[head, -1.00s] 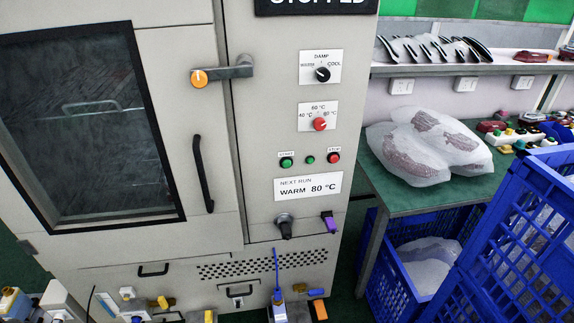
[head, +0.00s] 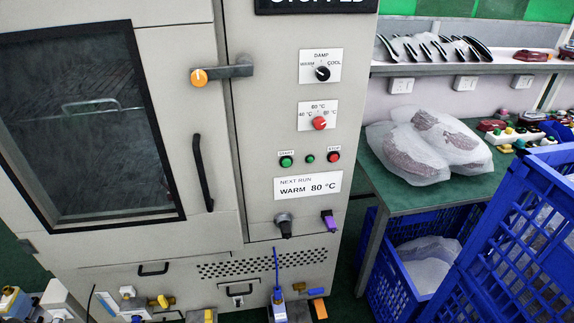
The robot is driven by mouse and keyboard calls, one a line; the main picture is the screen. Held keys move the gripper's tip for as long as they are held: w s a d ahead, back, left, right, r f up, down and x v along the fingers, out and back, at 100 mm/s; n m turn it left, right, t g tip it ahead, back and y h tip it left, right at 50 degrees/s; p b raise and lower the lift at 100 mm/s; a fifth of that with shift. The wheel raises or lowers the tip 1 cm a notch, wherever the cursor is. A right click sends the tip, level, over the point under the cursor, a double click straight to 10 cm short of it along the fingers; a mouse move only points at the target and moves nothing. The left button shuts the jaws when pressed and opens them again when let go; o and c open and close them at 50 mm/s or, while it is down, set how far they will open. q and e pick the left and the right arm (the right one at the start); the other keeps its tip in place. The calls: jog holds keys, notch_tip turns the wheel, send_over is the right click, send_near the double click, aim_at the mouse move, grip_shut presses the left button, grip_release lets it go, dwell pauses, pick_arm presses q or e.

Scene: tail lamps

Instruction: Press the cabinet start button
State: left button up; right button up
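The grey cabinet has a green start button (head: 286,161) under a small START label on its right-hand panel. A smaller green button or lamp (head: 310,158) sits beside it, then a red stop button (head: 333,157). A black dial (head: 322,73) has a DAMP label above it and COOL at its right. A red dial (head: 319,123) sits among 40, 60 and 80 °C marks. A card (head: 308,186) reads NEXT RUN WARM 80 °C. The dark display (head: 316,4) on top is cut off and reads STOPPED. Neither of my grippers shows.
The cabinet's windowed door (head: 90,120) is closed, with an orange-tipped latch (head: 222,72) across its edge. A green-topped table (head: 430,195) with wrapped parts (head: 430,145) stands at the right. Blue crates (head: 520,235) are at the lower right. Small fittings line the bottom edge.

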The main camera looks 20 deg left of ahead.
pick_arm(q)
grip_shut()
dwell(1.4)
